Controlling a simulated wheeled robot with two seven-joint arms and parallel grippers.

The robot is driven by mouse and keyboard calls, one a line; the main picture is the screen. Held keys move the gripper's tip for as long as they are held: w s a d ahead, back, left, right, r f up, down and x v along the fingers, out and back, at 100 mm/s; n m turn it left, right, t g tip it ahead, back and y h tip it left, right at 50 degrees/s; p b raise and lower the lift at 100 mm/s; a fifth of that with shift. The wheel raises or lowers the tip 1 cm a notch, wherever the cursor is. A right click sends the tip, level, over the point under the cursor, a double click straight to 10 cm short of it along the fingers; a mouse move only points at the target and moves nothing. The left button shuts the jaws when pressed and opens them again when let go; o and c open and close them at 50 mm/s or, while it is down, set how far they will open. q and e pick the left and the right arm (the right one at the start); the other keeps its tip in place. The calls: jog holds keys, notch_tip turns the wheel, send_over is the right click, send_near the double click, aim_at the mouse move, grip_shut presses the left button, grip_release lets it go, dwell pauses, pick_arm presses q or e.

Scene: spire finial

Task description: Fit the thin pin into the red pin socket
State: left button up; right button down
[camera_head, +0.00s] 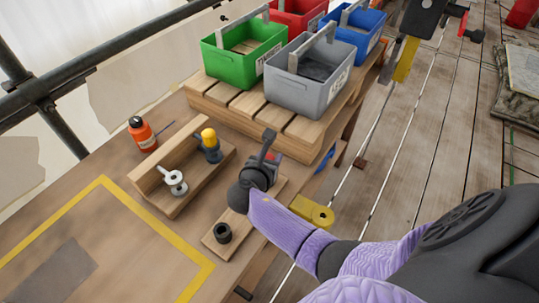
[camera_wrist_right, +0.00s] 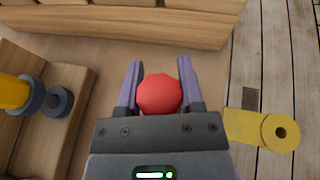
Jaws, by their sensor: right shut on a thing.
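My right gripper (camera_head: 264,168) is over the far end of a wooden board (camera_head: 215,244) on the workbench. In the right wrist view its two lilac fingers (camera_wrist_right: 159,90) are shut on a round red piece (camera_wrist_right: 159,94). A small bit of red (camera_head: 278,157) shows beside the gripper in the head view. Whatever lies below the red piece is hidden, so I cannot see a thin pin shaft or tell whether it sits in a socket. A black ring-shaped socket (camera_head: 222,233) stands on the board's near end. My left gripper is not in view.
A wooden rack (camera_head: 160,167) left of the gripper holds a pale-grey piece (camera_head: 173,183) and a yellow-topped piece (camera_head: 209,139). An orange bottle (camera_head: 141,132) stands behind. Green (camera_head: 235,58) and grey (camera_head: 300,92) crates sit on slats. A yellow roll (camera_head: 321,216) lies right.

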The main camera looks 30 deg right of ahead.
jog(key=shift+f, duration=0.35)
jog(key=shift+c, duration=0.7)
grip_release()
jog(key=p+v, duration=0.3)
jog(key=v, duration=0.7)
jog(key=shift+p, duration=0.3)
